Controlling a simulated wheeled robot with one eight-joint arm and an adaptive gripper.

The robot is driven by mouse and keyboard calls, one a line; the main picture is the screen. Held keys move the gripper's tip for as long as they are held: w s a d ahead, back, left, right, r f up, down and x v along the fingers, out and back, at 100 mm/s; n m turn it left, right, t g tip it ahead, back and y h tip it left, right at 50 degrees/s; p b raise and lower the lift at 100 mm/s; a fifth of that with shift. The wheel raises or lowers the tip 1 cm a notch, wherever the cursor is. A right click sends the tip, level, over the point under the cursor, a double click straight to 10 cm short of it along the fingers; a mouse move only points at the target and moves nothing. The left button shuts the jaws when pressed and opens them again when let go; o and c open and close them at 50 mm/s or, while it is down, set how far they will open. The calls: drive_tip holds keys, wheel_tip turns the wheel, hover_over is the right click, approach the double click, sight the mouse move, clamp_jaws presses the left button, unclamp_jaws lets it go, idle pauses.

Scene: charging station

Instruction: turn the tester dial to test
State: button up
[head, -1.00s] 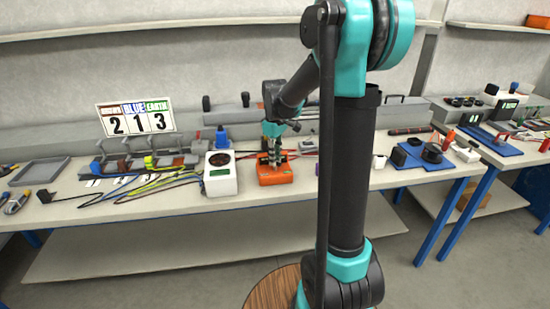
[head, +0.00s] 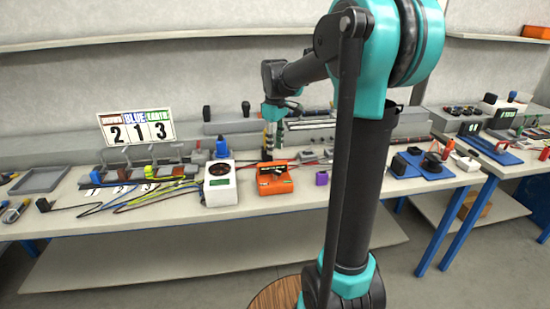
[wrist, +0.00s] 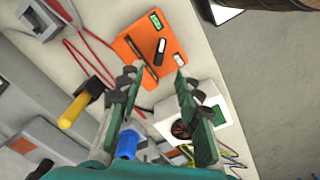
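The orange tester (head: 274,187) stands on the bench in the head view; it also shows in the wrist view (wrist: 133,43). It has a black dial bar (wrist: 160,51), a small green display (wrist: 155,20) and a white label (wrist: 180,59). The dial's markings are too small to read. My gripper (head: 272,150) is above the tester's far side, apart from it. In the wrist view my gripper (wrist: 155,73) has its two fingers spread, with nothing between them. The dial lies beyond the fingertips.
A white box with a round dark opening (head: 220,186) stands close left of the tester. A purple block (head: 321,178) sits to the right. Coloured cables and a grey rack (head: 150,165) are at the left. A yellow-handled item (wrist: 75,110) and red cables show in the wrist view.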

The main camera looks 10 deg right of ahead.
drive_tip(key=shift+r, duration=1.4)
